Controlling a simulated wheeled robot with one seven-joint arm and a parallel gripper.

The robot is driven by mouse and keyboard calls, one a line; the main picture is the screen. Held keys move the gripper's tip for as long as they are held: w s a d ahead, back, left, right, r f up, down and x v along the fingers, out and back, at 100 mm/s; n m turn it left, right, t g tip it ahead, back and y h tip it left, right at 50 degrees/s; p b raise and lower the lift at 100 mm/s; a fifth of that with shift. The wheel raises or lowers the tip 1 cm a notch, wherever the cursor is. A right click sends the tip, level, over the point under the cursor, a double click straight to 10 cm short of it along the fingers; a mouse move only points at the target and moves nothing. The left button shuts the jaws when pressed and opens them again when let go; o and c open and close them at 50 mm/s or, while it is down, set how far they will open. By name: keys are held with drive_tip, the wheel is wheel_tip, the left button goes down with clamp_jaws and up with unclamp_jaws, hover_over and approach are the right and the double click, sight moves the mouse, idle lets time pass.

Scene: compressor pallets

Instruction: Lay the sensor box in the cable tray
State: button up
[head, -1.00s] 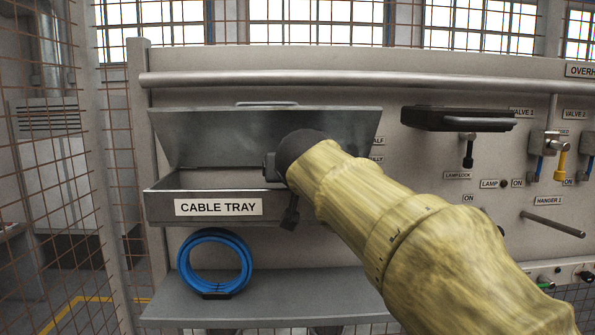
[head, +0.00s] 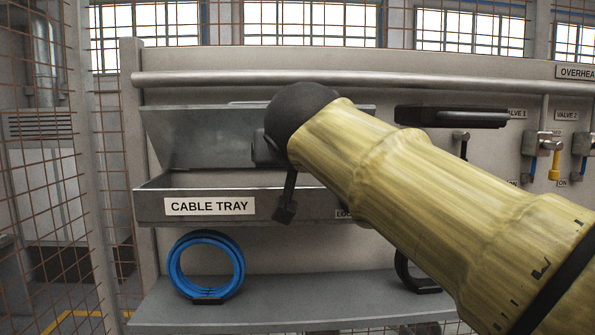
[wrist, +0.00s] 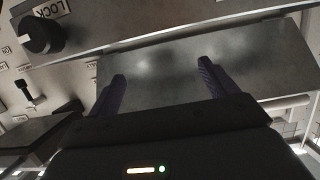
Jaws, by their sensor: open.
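The cable tray (head: 290,203) is a grey metal trough on the panel, with its name on the front. Its lid (head: 195,135) stands raised at the back. My gripper (wrist: 162,72) is open in the wrist view, its two dark fingers apart with nothing visible between them. A bare grey metal plate (wrist: 180,52) lies beyond the fingers. In the head view my wrist is in front of the tray's right half and hides most of the gripper. I cannot make out the sensor box in either view. The tray's inside is mostly hidden by its front wall.
A blue cable coil (head: 205,268) stands on the grey shelf (head: 290,308) below the tray. A dark handled fixture (head: 450,117) and valves (head: 543,145) are to the right. A pipe (head: 300,78) runs above. Wire mesh (head: 50,180) closes off the left.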

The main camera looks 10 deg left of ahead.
drive_tip(key=b+v, duration=0.1)
drive_tip(key=v, duration=0.3)
idle(0.5)
